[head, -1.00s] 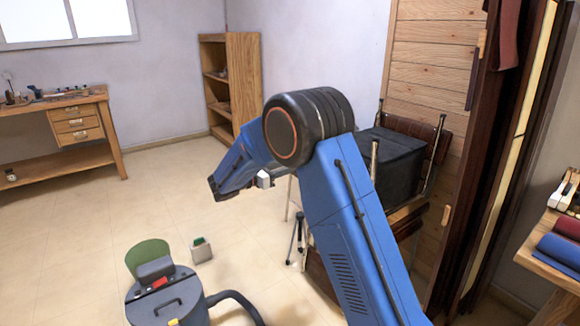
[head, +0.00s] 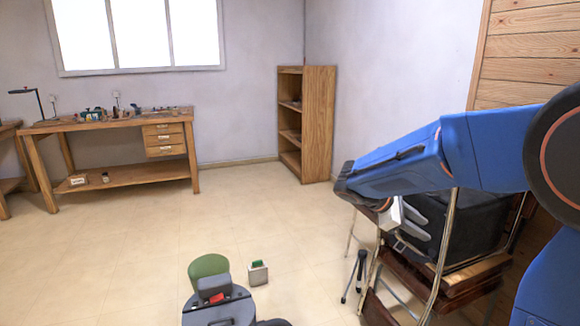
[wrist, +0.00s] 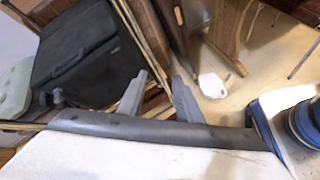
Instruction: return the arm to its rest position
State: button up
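My blue arm (head: 400,165) enters from the right edge in the head view, its forearm reaching left and slightly down. My gripper (head: 424,230) hangs below the wrist, in front of the dark box and chair frames; two grey fingers show. In the wrist view the two fingers of my gripper (wrist: 160,78) stand apart with a gap between them and nothing held. Whether the fingers touch anything behind them cannot be told. No piano keys show now.
A black box (head: 465,225) sits among stacked chairs (head: 440,285) at right, close to the gripper in the picture. A vacuum cleaner (head: 218,308) and a small bin (head: 258,273) stand in front. A workbench (head: 120,125) and a shelf (head: 320,125) are behind. The middle floor is clear.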

jog(key=s+a+f+m+t+y, duration=0.1)
jog(key=s+a+m+y, duration=0.1)
jog(key=s, duration=0.8)
jog(key=s+a+f+m+t+y, duration=0.1)
jog(key=s+a+f+m+y, duration=0.1)
jog(key=s+m+y, duration=0.3)
jog(key=s+a+f+m+t+y, duration=0.1)
jog(key=s+m, duration=0.5)
jog(key=s, duration=0.8)
jog(key=a+f+y, duration=0.1)
jog(key=a+y, duration=0.1)
jog(key=y, duration=0.1)
jog(key=shift+s+t, duration=0.3)
jog(key=shift+s, duration=0.05)
jog(key=shift+a, duration=0.1)
jog(key=shift+c, duration=0.5)
dwell(0.3)
